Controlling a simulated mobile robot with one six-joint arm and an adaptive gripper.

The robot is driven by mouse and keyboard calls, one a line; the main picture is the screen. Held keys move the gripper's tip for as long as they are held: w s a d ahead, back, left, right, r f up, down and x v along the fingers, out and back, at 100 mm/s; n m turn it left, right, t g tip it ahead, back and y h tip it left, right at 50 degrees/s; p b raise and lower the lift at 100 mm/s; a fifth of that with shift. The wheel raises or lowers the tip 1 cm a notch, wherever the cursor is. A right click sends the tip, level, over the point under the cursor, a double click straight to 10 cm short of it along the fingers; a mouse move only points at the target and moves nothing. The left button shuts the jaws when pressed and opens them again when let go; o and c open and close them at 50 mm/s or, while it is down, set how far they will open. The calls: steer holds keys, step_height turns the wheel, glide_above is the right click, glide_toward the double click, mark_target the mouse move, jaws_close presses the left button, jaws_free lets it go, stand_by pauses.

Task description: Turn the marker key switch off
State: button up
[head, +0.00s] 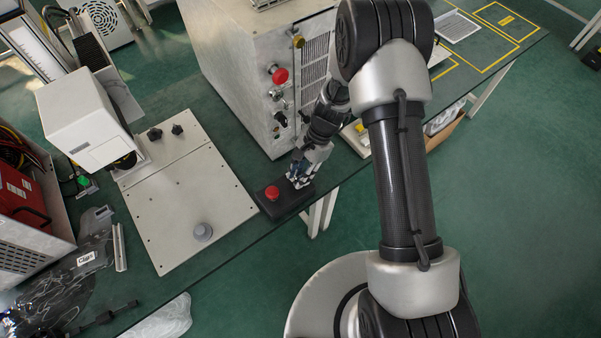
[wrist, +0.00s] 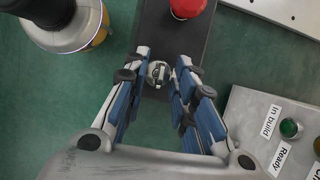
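A dark control box (head: 284,205) with a red button (head: 272,192) lies on the green bench near its front edge; it also shows in the wrist view (wrist: 182,45). On it, beside the red button, sits a round silver key switch (wrist: 159,73) with a dark bar across its face. My gripper (wrist: 162,65) is over the box with its two blue-padded fingers apart, one on each side of the switch. A narrow gap seems to show on both sides; contact is hard to tell. In the head view my gripper (head: 298,180) hides the switch.
A grey cabinet (head: 235,75) with a red knob (head: 280,75) stands behind my gripper. A light plate (head: 185,205) lies left of the box. In the wrist view, a panel with a green button (wrist: 290,128) is at right and a silver cylinder (wrist: 75,28) at top left.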

steer(key=v, duration=1.2)
steer(key=s+d+r+n+t+h+b, duration=0.1)
steer(key=s+d+r+n+t, duration=0.2)
steer(key=r, duration=0.6)
steer(key=s+d+r+n+h, duration=0.1)
steer(key=s+r+n, duration=0.1)
steer(key=s+r, duration=0.5)
steer(key=s+d+r+n+t, duration=0.2)
steer(key=s+r+n, duration=0.1)
steer(key=s, duration=0.3)
steer(key=s+d+r+n+t+h+b, duration=0.1)
steer(key=s+d+r+n+t, duration=0.1)
steer(key=s, duration=0.4)
step_height(320, 180, up, 2)
steer(key=shift+s+d+r+n+h, duration=0.25)
steer(key=shift+s+n+h, duration=0.1)
steer(key=shift+n, duration=0.15)
steer(key=shift+a, duration=0.1)
